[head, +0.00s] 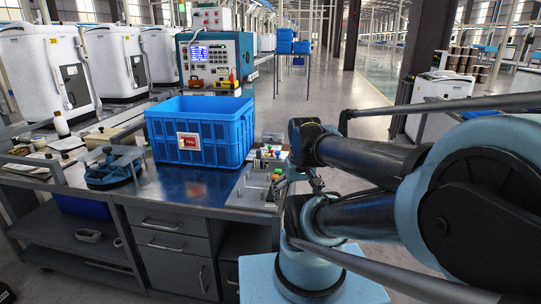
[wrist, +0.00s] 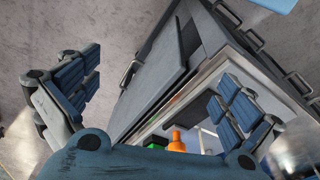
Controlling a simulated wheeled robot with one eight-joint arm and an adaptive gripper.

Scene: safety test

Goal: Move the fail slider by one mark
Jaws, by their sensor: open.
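A grey fixture plate (head: 252,190) with small coloured knobs (head: 272,152) sits at the right end of the metal workbench (head: 185,190). The fail slider cannot be made out for certain; it may be on this plate, whose right side lies close to my arm. In the wrist view my gripper (wrist: 155,95) is open, its blue-padded fingers wide apart with nothing held between them. An orange knob-like part (wrist: 176,141) and a green part (wrist: 154,147) show low between the fingers, beyond the gripper body. In the head view the fingers are mostly hidden by my arm.
A blue crate (head: 203,137) with a red-and-white label stands on the bench left of the plate. A blue clamp-like tool (head: 111,170) is farther left. A tester (head: 215,58) stands behind the crate. The bench's drawers and handles (wrist: 128,73) show in the wrist view.

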